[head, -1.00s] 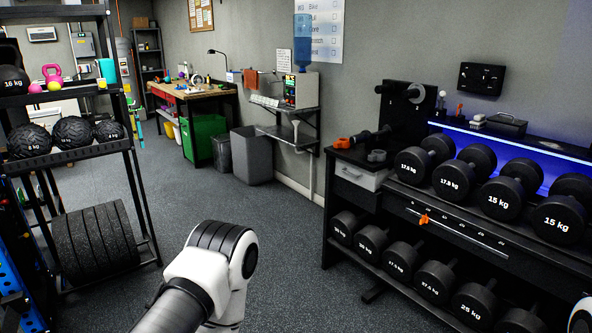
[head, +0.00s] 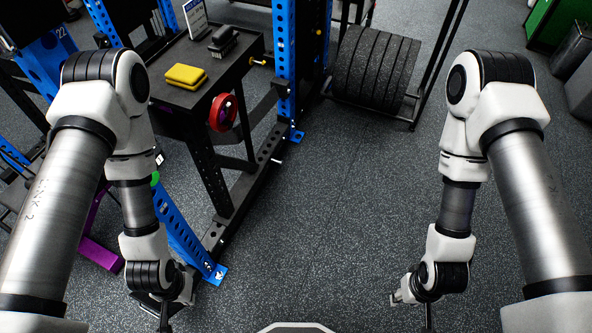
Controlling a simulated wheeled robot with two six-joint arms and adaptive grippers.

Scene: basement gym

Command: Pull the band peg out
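A blue rack upright (head: 287,62) with rows of holes stands at the upper middle. I cannot tell which of these, if either, is the band peg. My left gripper (head: 163,308) hangs low at the bottom left, apart from the rack. My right gripper (head: 412,300) hangs low at the bottom right over bare floor. Both look empty, but their fingers are too small and partly cut off to judge the opening.
A black stand (head: 222,67) holds a yellow block (head: 185,76), a dark brush (head: 223,41) and a white card (head: 195,18); a red ring (head: 223,112) hangs at its side. Weight plates (head: 372,70) stand at the back. The middle floor is clear.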

